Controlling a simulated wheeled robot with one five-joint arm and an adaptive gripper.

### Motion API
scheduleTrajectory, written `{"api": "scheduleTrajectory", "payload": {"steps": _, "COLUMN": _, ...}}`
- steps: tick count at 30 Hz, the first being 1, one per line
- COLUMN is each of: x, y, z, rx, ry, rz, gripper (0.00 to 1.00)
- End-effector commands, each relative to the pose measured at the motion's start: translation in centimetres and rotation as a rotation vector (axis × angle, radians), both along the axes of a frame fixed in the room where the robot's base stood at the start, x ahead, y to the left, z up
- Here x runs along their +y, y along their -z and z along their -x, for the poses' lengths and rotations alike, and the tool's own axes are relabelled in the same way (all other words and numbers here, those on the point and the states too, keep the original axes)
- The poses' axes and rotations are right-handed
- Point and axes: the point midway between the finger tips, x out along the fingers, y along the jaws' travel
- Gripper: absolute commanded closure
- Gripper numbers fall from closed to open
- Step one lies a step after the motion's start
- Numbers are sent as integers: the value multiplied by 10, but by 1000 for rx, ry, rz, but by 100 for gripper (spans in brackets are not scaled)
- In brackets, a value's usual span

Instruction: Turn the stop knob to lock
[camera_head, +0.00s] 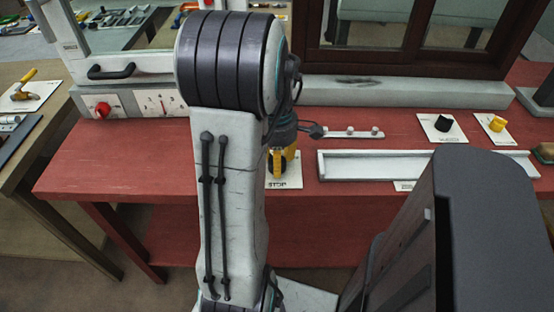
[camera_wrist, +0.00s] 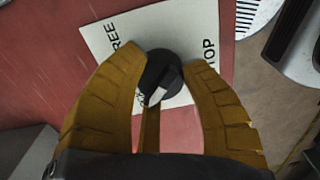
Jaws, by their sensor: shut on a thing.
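The stop knob (camera_wrist: 158,70) is round and black with a pale pointer, in the middle of the wrist view. It sits on a white plate (camera_wrist: 178,25) marked "FREE" at left and "STOP" at right. Lettering below the knob is mostly hidden by a finger. The pointer aims toward the picture's lower left, near that hidden lettering. My gripper (camera_wrist: 167,62) has its yellow fingers shut on the knob, one on each side. In the head view my arm hides most of the gripper (camera_head: 284,160), above the plate (camera_head: 292,182) marked "STOP".
The red table (camera_head: 120,155) carries a long white tray (camera_head: 375,172) and a small rack (camera_head: 350,132) right of my gripper. Plates with a black knob (camera_head: 443,123) and a yellow knob (camera_head: 497,124) stand farther right. A red knob (camera_head: 103,109) is at left. A window frame (camera_head: 400,63) stands behind.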

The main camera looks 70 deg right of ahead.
Motion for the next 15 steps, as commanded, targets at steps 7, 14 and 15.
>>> {"api": "scheduleTrajectory", "payload": {"steps": 7, "x": 3, "y": 3, "z": 1, "rx": 2, "ry": -2, "rz": -11, "gripper": 91}}
{"api": "scheduleTrajectory", "payload": {"steps": 14, "x": 2, "y": 2, "z": 0, "rx": 1, "ry": -1, "rz": -7, "gripper": 42}}
{"api": "scheduleTrajectory", "payload": {"steps": 15, "x": 2, "y": 1, "z": 0, "rx": 1, "ry": 0, "rz": -6, "gripper": 39}}
